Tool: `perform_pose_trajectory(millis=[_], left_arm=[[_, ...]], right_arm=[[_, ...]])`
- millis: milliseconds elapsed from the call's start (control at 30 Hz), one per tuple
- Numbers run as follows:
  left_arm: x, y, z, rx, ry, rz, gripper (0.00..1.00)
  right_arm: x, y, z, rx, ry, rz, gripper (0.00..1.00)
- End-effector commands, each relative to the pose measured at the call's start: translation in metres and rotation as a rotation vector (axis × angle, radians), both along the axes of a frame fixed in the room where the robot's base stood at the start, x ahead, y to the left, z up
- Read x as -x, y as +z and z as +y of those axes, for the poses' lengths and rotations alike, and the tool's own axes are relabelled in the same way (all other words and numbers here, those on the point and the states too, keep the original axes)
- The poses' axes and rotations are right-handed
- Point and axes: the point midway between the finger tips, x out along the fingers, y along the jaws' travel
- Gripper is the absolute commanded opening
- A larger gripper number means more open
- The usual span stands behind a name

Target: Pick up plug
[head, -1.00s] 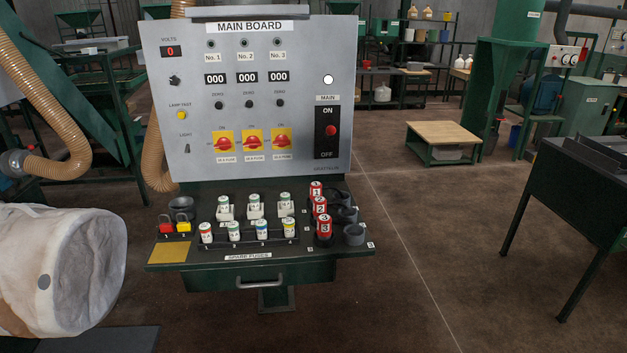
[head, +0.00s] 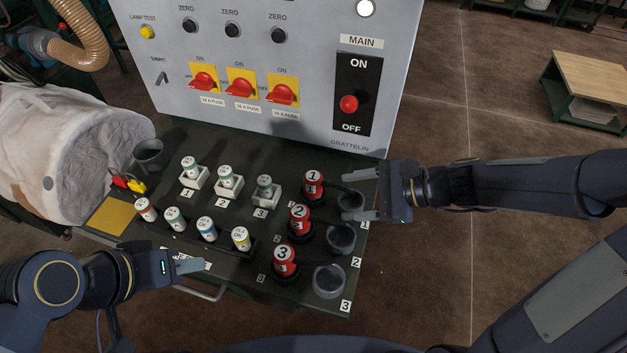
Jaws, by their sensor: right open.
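Three red plugs with white number caps stand upright in a column on the right part of the dark shelf: plug 1 (head: 313,185), plug 2 (head: 300,220) and plug 3 (head: 285,260). My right gripper (head: 358,193) is open, its fingers pointing left around or just above the grey cup (head: 350,203) marked 1, to the right of plug 1. It does not touch plug 1. My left gripper (head: 195,265) is at the shelf's front edge, below the row of fuses. Its finger opening is not clear from this angle, and I see nothing held in it.
Grey cups marked 2 (head: 340,238) and 3 (head: 329,281) sit right of the plugs. Several white fuses (head: 207,229) stand left of them. The control panel (head: 260,60) rises behind. A white bulk bag (head: 60,150) hangs at the left.

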Motion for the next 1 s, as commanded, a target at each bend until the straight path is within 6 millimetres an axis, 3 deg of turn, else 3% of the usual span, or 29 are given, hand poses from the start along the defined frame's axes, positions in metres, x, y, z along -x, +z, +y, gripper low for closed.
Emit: perform_pose_trajectory(millis=[100, 300, 833, 1000], left_arm=[[0.0, 0.006, 0.0, 0.0, 0.0, 0.0, 0.36], [0.0, 0.008, 0.0, 0.0, 0.0, 0.0, 0.36], [0.0, 0.02, 0.0, 0.0, 0.0, 0.0, 0.36], [0.0, 0.021, 0.0, 0.0, 0.0, 0.0, 0.36]], right_arm=[[-0.026, -0.022, 0.011, -0.107, -0.119, 0.183, 0.62], [-0.045, -0.042, 0.019, -0.181, -0.219, 0.314, 0.62], [-0.073, -0.064, 0.075, -0.185, -0.223, 0.321, 0.62], [-0.076, -0.069, 0.084, -0.185, -0.226, 0.319, 0.62]])
